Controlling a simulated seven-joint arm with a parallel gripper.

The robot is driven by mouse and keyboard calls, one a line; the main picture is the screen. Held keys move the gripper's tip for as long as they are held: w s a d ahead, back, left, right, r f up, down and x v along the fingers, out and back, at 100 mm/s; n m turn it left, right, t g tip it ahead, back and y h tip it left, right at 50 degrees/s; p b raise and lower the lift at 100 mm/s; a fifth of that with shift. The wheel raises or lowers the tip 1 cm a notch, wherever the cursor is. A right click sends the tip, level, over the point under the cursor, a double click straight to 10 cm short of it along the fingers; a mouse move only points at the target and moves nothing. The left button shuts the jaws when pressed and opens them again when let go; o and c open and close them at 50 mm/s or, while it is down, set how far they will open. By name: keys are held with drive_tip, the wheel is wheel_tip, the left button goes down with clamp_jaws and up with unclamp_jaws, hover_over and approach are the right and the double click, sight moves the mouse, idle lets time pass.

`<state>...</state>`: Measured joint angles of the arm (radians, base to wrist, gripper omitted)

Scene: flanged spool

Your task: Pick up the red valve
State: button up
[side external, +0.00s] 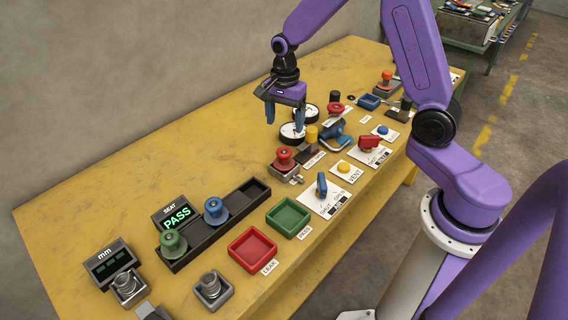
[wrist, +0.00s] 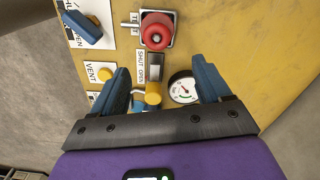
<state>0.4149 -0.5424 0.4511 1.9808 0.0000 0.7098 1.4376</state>
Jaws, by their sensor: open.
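A red valve (side external: 284,156), a flanged spool with a round knob top, stands upright in a small grey fixture near the middle of the bench. In the wrist view the red valve (wrist: 156,31) shows at the top, beyond my fingertips, beside a "TEST" label. My gripper (side external: 285,115) points down with its two blue fingers apart and empty. It is above the bench, behind the red valve in the side view and apart from it. In the wrist view my gripper (wrist: 161,66) shows both fingers spread. A second red-topped part (side external: 335,108) stands farther right.
A round gauge (side external: 292,134) and a yellow-capped part (side external: 312,134) are close to my gripper. A black rack (side external: 245,199) holds green and blue valves. Red (side external: 252,250) and green (side external: 289,218) trays line the front edge. The bench's back left is clear.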

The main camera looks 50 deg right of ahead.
sight(284, 150)
wheel_tip(284, 150, down, 5)
drive_tip(key=shift+f, duration=0.2)
drive_tip(key=f, duration=0.3)
drive_tip(key=shift+s+a+f, duration=0.3)
drive_tip(key=shift+a+f, duration=0.05)
drive_tip(key=shift+f, duration=0.75)
clamp_jaws()
